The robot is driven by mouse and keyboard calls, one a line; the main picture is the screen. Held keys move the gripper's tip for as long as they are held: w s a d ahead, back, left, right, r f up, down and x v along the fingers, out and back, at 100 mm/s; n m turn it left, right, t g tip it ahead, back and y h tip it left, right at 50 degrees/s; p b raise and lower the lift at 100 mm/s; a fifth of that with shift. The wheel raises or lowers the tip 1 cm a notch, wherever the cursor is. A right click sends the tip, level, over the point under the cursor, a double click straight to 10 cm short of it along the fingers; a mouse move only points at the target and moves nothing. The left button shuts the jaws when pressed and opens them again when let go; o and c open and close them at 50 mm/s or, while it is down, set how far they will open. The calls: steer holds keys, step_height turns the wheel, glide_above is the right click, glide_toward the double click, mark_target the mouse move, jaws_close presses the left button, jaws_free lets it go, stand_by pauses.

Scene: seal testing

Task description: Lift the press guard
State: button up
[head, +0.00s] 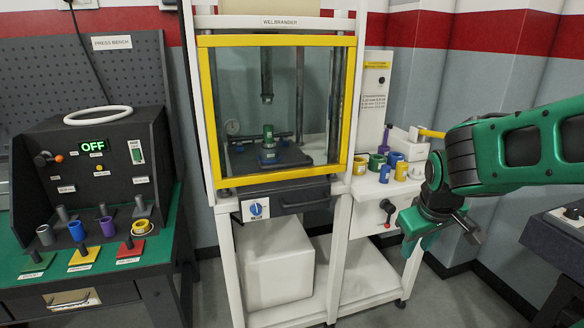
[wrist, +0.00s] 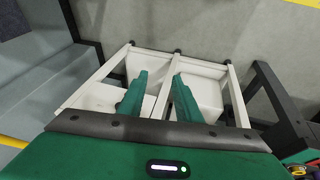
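The press guard (head: 283,176) is a clear pane in a yellow frame on the front of the white press. It is down, covering the press opening. Behind the pane stand a vertical ram (head: 266,75) and a green and blue part (head: 268,140) on a dark base. My gripper (head: 412,240) is to the right of the guard and lower than it, apart from it and pointing down. In the wrist view its two green fingers (wrist: 160,85) are spread with nothing between them. The guard cannot be made out in the wrist view.
A side shelf right of the guard holds several coloured cups (head: 385,168). A press bench (head: 130,255) with an OFF display stands at the left. Floor shows at the lower right.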

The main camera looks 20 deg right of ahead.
steer(key=w+a+n+t, duration=0.25)
steer(key=w+n, duration=0.25)
steer(key=w, duration=0.5)
steer(key=n+t+y, duration=0.3)
steer(key=n+t, duration=0.7)
steer(key=n, duration=0.3)
glide_toward(293, 165)
steer(key=shift+g, duration=0.25)
steer(key=x, duration=1)
steer(key=shift+w, duration=0.45)
jaws_close()
